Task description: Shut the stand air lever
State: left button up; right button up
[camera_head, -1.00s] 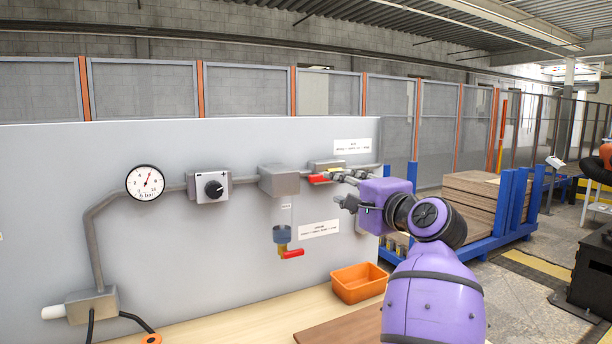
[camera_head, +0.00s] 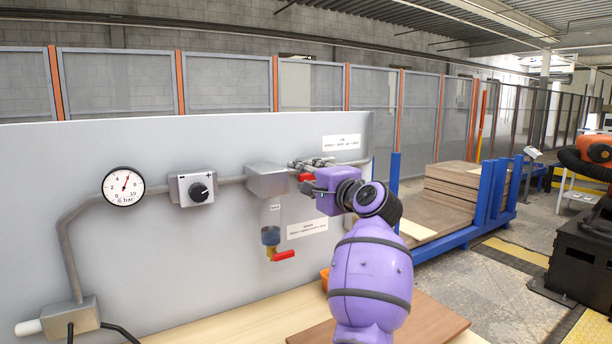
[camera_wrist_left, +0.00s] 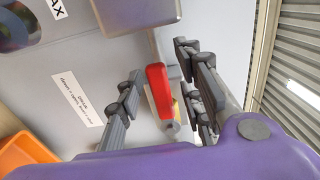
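A red lever (camera_head: 306,177) sits on the pipe at the right of the grey panel. In the left wrist view the same red lever (camera_wrist_left: 158,90) lies between my finger pairs, with a visible gap on each side. My left gripper (camera_head: 312,176) is purple with dark fingers and reaches the lever from the right. It is open in the left wrist view (camera_wrist_left: 160,95), with nothing clamped. The purple gripper body hides the valve body behind the lever in the head view. My right gripper is not in view.
A second red lever (camera_head: 284,255) hangs below the filter bowl (camera_head: 270,236). A pressure gauge (camera_head: 123,186) and a black regulator knob (camera_head: 198,191) are further left. An orange bin (camera_head: 324,279) is mostly hidden behind my arm. A brown board (camera_head: 430,325) lies on the bench.

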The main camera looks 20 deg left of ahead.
pick_arm(q)
jog(key=shift+w, duration=0.1)
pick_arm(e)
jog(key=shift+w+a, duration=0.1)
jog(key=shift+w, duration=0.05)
pick_arm(q)
grip_shut()
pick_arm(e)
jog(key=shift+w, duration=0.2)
